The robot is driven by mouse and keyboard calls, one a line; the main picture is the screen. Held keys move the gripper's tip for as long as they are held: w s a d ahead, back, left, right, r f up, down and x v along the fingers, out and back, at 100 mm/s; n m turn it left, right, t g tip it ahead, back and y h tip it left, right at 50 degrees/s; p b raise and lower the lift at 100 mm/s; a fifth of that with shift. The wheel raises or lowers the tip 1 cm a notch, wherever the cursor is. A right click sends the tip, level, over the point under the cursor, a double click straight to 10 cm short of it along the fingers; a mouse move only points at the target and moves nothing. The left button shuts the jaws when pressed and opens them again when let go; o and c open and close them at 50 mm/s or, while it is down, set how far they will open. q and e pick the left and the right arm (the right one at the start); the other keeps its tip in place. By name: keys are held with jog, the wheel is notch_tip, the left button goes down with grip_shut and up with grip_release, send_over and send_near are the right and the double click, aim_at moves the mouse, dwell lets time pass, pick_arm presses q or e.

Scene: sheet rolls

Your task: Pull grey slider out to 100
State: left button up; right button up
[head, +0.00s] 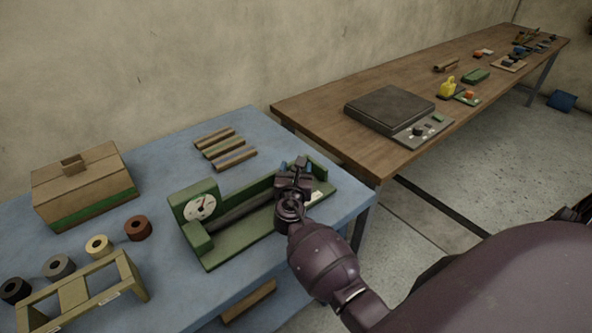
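A green device (238,247) stands on the blue table. It has a round white dial (200,207) at its left end, and its scale is too small to read. A dark grey bar (244,210) runs along the device from the dial towards my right gripper. My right gripper (294,172) is over the right part of the device and covers it there. I cannot pick out the grey slider; it may be hidden behind the gripper. Whether the fingers are open or shut on something does not show. My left gripper is out of view.
On the blue table (150,255) are a cardboard box (82,182), several rolls (98,246), a wooden rack (133,277) and wooden strips (225,147). A brown table (300,103) with a dark plate (389,106) stands behind. Blue surface between strips and device is clear.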

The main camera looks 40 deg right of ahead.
jog(key=c, duration=0.5)
grip_shut()
jog(key=d, duration=0.4)
jog(key=shift+w+d+r+p, duration=0.1)
jog(key=shift+d+r+p, duration=0.05)
jog(key=shift+p, duration=0.15)
jog(key=shift+d, duration=0.35)
jog(key=o, duration=0.5)
grip_release()
jog(key=shift+d, duration=0.15)
